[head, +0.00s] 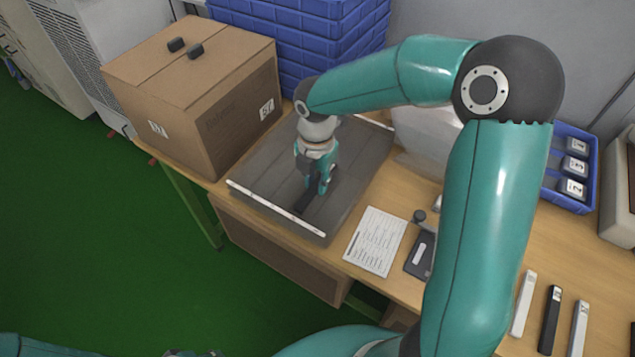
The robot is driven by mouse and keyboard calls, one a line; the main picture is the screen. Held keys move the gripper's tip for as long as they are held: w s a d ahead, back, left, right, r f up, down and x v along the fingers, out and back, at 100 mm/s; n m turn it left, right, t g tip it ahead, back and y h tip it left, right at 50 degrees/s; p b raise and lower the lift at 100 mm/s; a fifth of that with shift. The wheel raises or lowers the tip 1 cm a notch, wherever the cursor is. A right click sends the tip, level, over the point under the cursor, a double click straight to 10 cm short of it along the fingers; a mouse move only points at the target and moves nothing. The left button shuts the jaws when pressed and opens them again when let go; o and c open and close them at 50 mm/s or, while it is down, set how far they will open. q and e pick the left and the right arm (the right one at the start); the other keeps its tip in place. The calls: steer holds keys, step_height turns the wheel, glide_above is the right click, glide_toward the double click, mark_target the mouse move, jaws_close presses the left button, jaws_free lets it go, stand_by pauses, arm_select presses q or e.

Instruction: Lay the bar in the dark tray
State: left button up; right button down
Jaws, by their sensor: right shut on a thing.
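The dark grey tray (257,163) lies on the wooden bench, with pale strips along its near and far edges. My right gripper (317,192) reaches down inside the tray's outline, toward its near edge. It is shut on a dark bar (303,202), which shows as a dark strip below the fingers, pointing toward the near rim. The bar is partly hidden by the fingers, and I cannot tell whether it touches the tray floor. My left gripper is not in view.
A cardboard box (190,100) stands close left of the tray, with blue crates (300,35) behind. A printed sheet (375,241) and a dark device (420,255) lie to the right. More bars (551,318) lie at front right. A blue bin (590,165) holds labelled blocks.

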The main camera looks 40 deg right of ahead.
mark_target(316, 184)
steer(key=shift+f, duration=0.65)
steer(key=c, duration=1)
jaws_free()
steer(key=shift+f, duration=0.1)
step_height(316, 184, up, 12)
steer(key=shift+r+p, duration=0.15)
steer(key=shift+p, duration=0.25)
